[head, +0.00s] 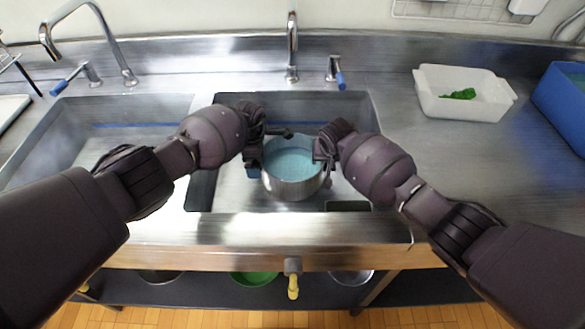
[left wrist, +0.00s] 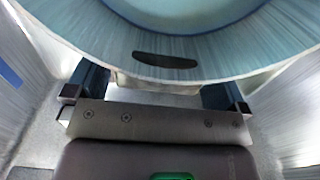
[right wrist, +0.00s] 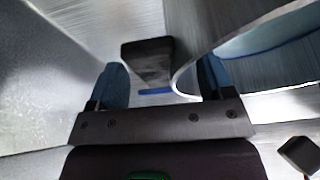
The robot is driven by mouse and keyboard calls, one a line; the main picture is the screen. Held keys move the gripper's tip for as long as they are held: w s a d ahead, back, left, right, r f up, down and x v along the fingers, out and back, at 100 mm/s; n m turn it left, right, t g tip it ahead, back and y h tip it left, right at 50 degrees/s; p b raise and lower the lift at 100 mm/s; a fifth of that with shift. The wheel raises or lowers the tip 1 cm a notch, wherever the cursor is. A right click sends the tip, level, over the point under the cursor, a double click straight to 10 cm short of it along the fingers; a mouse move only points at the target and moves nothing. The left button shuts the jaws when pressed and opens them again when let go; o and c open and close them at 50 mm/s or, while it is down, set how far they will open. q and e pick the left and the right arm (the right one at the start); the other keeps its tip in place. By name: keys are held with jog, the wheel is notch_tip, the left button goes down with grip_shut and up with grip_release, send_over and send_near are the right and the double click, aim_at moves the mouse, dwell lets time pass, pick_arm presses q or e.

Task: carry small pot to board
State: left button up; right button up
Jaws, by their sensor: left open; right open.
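The small pot (head: 293,187) is metal with a pale blue inside and sits in the right sink basin. My left gripper (head: 256,163) is at the pot's left side. In the left wrist view, its blue fingers are apart, and the pot's wall (left wrist: 240,60) with a dark oval patch is just beyond them. My right gripper (head: 321,157) is at the pot's right side. In the right wrist view, its fingers are apart and the pot's rim (right wrist: 181,73) reaches beside the right finger; I cannot tell whether they touch. No board can be made out with certainty.
The right basin's walls (head: 357,105) surround the pot and both grippers. A faucet (head: 292,45) stands behind. A white tub (head: 464,107) with green pieces and a blue bin (head: 562,100) stand on the right counter. The counter before the tub is clear.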

pick_arm(q)
jog(key=shift+f, duration=0.35)
pick_arm(e)
jog(key=shift+w+f, duration=0.1)
jog(key=shift+f, duration=0.25)
pick_arm(q)
jog(key=shift+c, duration=0.3)
pick_arm(e)
jog(key=shift+c, duration=0.3)
pick_arm(q)
jog(key=c, duration=0.7)
pick_arm(e)
jog(key=c, duration=0.7)
pick_arm(q)
jog(key=shift+c, duration=0.3)
pick_arm(e)
jog(key=c, duration=0.3)
pick_arm(q)
jog(key=shift+r, duration=0.1)
pick_arm(e)
jog(key=shift+r, duration=0.1)
